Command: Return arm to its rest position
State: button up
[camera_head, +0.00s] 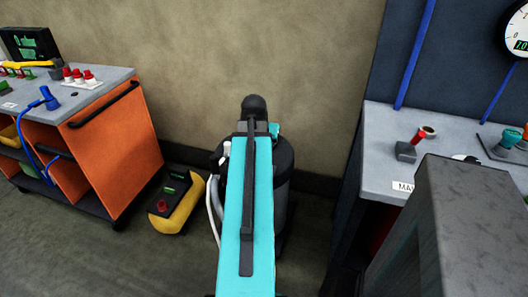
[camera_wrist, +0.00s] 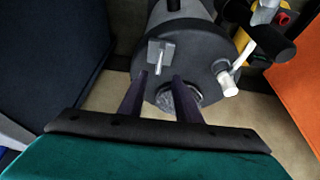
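My arm (camera_head: 247,205), a teal link with a black strip, reaches forward over the floor in the head view. Its far end is at a dark grey canister (camera_head: 284,160) by the wall, which it partly hides. My gripper (camera_wrist: 160,78) shows in the wrist view as two dark fingers spread apart with nothing between them. The canister also shows beyond the fingers in the wrist view (camera_wrist: 204,50), with a small metal fitting on its top. I cannot tell whether the fingers touch it. The gripper's fingers cannot be made out in the head view.
An orange cart (camera_head: 118,150) with a grey top stands at the left. A yellow and black box (camera_head: 177,205) sits on the floor between cart and canister. A grey workbench (camera_head: 385,165) with a red-handled lever is at the right, and a grey block (camera_head: 470,225) stands near front right.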

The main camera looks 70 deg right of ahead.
jog(key=shift+a+r, duration=0.1)
jog(key=shift+r, duration=0.15)
dwell(0.4)
jog(key=w+a+f+n+y, duration=0.1)
jog(key=w+a+f+n, duration=0.2)
jog(key=w+a+f, duration=0.55)
jog(key=w+a+f+n+g+y, duration=0.1)
jog(key=w+a+f+n+y, duration=0.3)
jog(key=a+f, duration=0.65)
jog(key=w+a+f+n+h, duration=0.1)
jog(key=w+a+f+n, duration=0.1)
jog(key=w+a+f, duration=0.75)
jog(key=s+a+f+n+g+y, duration=0.1)
jog(key=s+a+f+n, duration=0.2)
jog(key=a, duration=0.7)
jog(key=s+a+f+n+g, duration=0.1)
jog(key=s+a+f, duration=0.1)
jog(key=a+f, duration=0.5)
jog(key=s+a+f+n+g, duration=0.1)
jog(key=s+a+f+n, duration=0.1)
jog(key=s+a, duration=0.4)
jog(key=s+a+f+n+g, duration=0.1)
jog(key=s+a+f, duration=0.3)
jog(key=a, duration=0.5)
jog(key=shift+s+n+g+h, duration=0.35)
jog(key=shift+s+n, duration=0.25)
jog(key=shift+s, duration=0.3)
